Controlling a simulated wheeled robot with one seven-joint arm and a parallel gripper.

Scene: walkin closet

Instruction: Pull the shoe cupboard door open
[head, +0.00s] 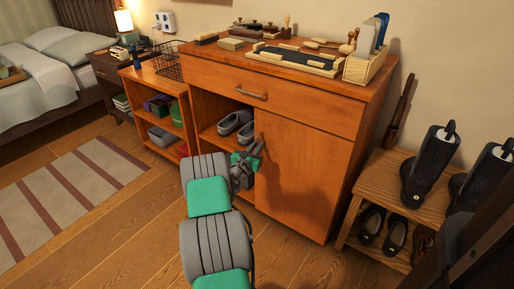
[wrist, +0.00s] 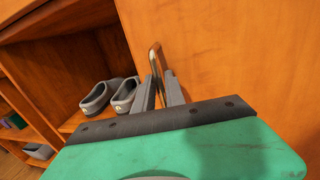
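The shoe cupboard (head: 222,78) is an orange-brown wooden cabinet with a drawer on top and an open shelf bay at the left. Its door (head: 308,170) is the right-hand panel and looks flush with the front. My gripper (head: 246,160) is at the door's left edge. In the wrist view, the metal door handle (wrist: 155,58) rises between the two dark fingers of my gripper (wrist: 160,84), which sit close together around it. The handle's lower part is hidden by the fingers.
Grey slippers (head: 236,123) sit in the open bay. A wooden bench (head: 385,172) with boots and shoes stands close at the right. A low shelf unit (head: 148,82) adjoins the cupboard at the left. Brushes and a tray (head: 293,60) lie on top. The floor in front is clear.

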